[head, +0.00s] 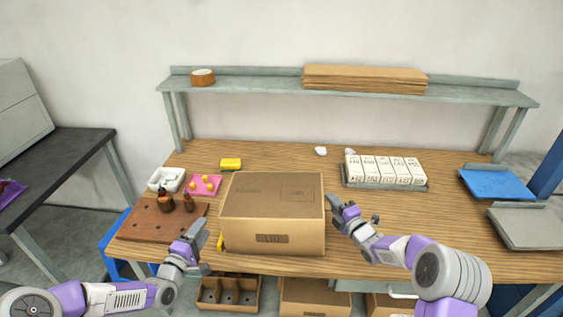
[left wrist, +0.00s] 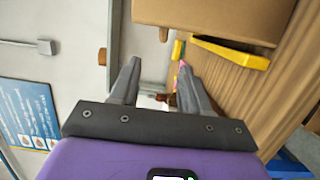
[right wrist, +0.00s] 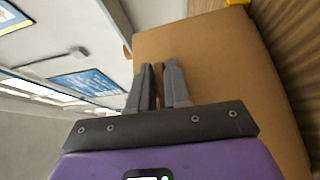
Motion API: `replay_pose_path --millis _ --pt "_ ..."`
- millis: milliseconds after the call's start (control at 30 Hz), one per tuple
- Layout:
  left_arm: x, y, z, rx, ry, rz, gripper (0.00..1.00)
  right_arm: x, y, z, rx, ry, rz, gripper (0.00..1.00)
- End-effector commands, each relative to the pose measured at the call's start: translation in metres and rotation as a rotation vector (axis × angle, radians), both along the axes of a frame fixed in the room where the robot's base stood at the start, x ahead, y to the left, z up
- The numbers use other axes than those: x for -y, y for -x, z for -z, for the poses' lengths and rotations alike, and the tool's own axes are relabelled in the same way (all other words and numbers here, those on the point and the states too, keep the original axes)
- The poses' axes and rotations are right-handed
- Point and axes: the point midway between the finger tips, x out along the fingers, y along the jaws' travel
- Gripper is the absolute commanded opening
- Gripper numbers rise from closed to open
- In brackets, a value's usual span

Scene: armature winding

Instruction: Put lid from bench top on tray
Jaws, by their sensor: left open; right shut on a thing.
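A large brown cardboard box-shaped piece (head: 272,205) with printed marks sits at the front middle of the bench top; I cannot tell whether it is the lid alone or a lid over a tray. My right gripper (head: 332,203) is at its right side. In the right wrist view the right gripper (right wrist: 158,78) is shut on a narrow brown cardboard edge, with the large cardboard face (right wrist: 225,70) behind. My left gripper (head: 204,233) is left of the cardboard piece, open and empty; its spread fingers show in the left wrist view (left wrist: 158,72).
A grey tray of white boxes (head: 385,171), a blue tray (head: 495,184) and a grey tray (head: 530,226) stand right. A brown board (head: 135,222) and pink mat (head: 205,186) lie left. A compartmented cardboard tray (head: 230,292) is below the bench. Bench behind the cardboard is mostly clear.

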Motion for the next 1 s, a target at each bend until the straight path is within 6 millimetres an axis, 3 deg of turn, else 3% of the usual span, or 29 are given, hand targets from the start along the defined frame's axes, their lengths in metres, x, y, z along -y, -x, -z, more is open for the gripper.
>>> replay_pose_path --millis 33,200,567,1000 --pt "0.000 0.000 0.000 0.000 0.000 0.000 0.47 0.003 -0.001 -0.001 0.003 0.000 0.005 0.21" --pt "0.000 0.000 0.000 0.000 0.000 0.000 0.47 0.002 -0.001 -0.001 0.002 0.000 0.004 0.47" --pt "0.000 0.000 0.000 0.000 0.000 0.000 0.47 0.004 0.003 -0.001 0.001 0.000 0.003 0.47" --pt "0.000 0.000 -0.005 0.000 0.000 0.000 0.47 0.032 0.059 -0.001 0.002 0.001 0.005 0.47"
